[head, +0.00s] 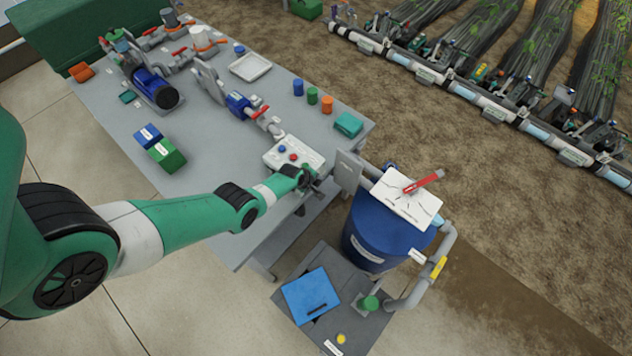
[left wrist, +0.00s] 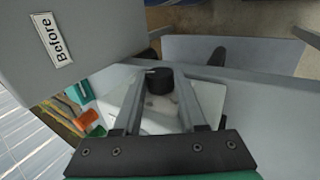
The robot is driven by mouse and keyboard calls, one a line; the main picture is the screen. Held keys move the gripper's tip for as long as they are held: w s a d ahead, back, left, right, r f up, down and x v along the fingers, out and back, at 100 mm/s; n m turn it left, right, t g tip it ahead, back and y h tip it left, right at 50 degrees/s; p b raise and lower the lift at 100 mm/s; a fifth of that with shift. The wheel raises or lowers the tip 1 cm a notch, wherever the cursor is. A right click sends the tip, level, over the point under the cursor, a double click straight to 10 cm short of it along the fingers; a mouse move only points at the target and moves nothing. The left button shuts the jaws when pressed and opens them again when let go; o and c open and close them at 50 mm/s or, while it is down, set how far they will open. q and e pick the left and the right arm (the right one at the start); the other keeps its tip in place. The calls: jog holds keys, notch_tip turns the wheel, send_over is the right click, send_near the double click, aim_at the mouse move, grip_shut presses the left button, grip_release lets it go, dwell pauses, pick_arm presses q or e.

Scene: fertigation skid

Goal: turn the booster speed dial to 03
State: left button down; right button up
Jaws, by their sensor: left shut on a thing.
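The booster speed dial is a black round knob (left wrist: 158,81) in the left wrist view, on a pale panel (left wrist: 205,98). My left gripper (left wrist: 158,92) is shut on it, with one finger on each side. A small light mark shows on the knob's top; I cannot read any number. The dial is hidden there by the gripper. My right gripper is in neither view.
A grey plate (head: 347,171) stands just right of the gripper; a grey surface labelled "Before" (left wrist: 85,35) is close in the wrist view. A blue barrel (head: 368,235) with a white board (head: 408,200) stands right.

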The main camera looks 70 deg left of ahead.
pick_arm(q)
jog(key=shift+c, duration=2.3)
grip_release()
jog(key=p+v, duration=1)
jog(key=v, duration=0.1)
jog(key=shift+s+r, duration=0.15)
jog(key=shift+r, duration=0.1)
